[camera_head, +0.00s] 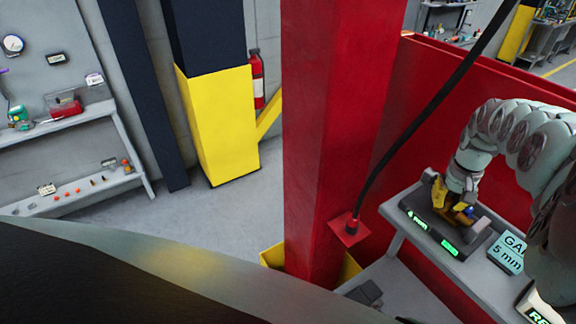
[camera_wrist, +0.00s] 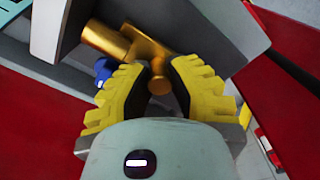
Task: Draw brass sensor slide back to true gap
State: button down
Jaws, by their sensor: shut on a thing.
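The brass sensor slide (camera_wrist: 146,47) shows in the wrist view as a gold cylinder with a crosspiece and a post reaching down between my fingers. My gripper (camera_wrist: 160,82) has yellow ribbed fingers with dark pads, and it is shut on the brass slide's post. In the head view my gripper (camera_head: 452,208) is low over the grey fixture (camera_head: 422,225) at the right, and the slide is mostly hidden there by the fingers. A blue part (camera_wrist: 103,70) sits beside the left finger. The gap itself cannot be made out.
The fixture stands on a grey bench (camera_head: 480,283) with lit green labels (camera_head: 450,248) and a teal "GA… 5 mm" sign (camera_head: 508,255). A red post (camera_head: 335,130) with a black cable and a red wall stand beside it. A shelf with small items (camera_head: 75,120) is far left.

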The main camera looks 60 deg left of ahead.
jog(key=shift+w+a+f+b, duration=0.2)
jog(key=shift+a+b, duration=0.4)
jog(key=shift+b, duration=0.2)
jog(key=shift+s+a+r, duration=0.1)
jog(key=shift+a+r, duration=0.1)
jog(key=c, duration=0.8)
grip_release()
jog(key=shift+c, duration=0.2)
jog(key=shift+r, duration=0.5)
notch_tip(320, 180, up, 11)
jog(key=shift+o, duration=0.4)
